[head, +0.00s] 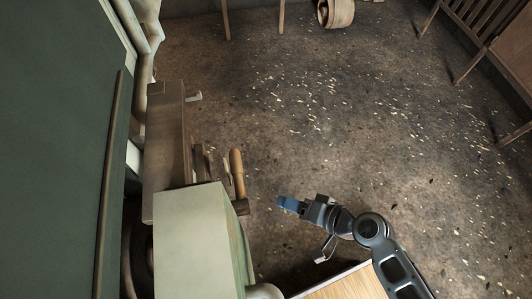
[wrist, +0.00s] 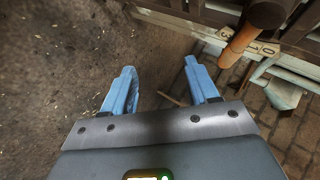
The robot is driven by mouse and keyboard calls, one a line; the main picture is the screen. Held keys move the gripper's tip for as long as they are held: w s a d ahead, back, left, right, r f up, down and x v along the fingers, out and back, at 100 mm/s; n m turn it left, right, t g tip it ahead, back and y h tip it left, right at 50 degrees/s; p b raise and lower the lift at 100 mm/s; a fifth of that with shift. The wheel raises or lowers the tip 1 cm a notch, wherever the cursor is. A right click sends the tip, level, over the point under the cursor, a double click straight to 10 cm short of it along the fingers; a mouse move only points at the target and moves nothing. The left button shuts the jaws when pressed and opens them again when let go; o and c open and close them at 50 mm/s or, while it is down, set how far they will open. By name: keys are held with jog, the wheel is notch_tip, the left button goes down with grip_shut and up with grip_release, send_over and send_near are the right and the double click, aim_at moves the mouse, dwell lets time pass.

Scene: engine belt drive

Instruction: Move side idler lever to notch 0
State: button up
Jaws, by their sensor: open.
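The side idler lever has an orange-brown wooden handle (head: 238,172) standing up from a dark hub at the side of the machine. In the wrist view the handle (wrist: 238,45) is at the upper right, slanting down-left from a dark round end. It lies across a pale notch plate (wrist: 268,48) with small marks; one looks like a 0. The handle partly covers the plate, so I cannot tell which notch it sits in. My gripper (head: 284,203), with blue fingers, is right of and below the handle, apart from it. In the wrist view my gripper (wrist: 160,78) is open and empty.
A pale green box-shaped housing (head: 195,240) and a brown machine body (head: 165,150) stand left of the lever. A wooden surface (head: 345,285) is at the bottom. The floor (head: 330,120), strewn with chips, is open to the right.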

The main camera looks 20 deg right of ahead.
jog(key=w+a+r+y, duration=0.1)
jog(key=w+a+y, duration=0.2)
jog(key=w+a, duration=0.2)
jog(key=w+a+r+y, duration=0.2)
jog(key=w+a, duration=0.4)
jog(key=w, duration=0.6)
jog(key=shift+a+r+y, duration=0.15)
jog(key=shift+r+y, duration=0.05)
jog(key=shift+y, duration=0.4)
jog(key=shift+c, duration=0.2)
grip_shut()
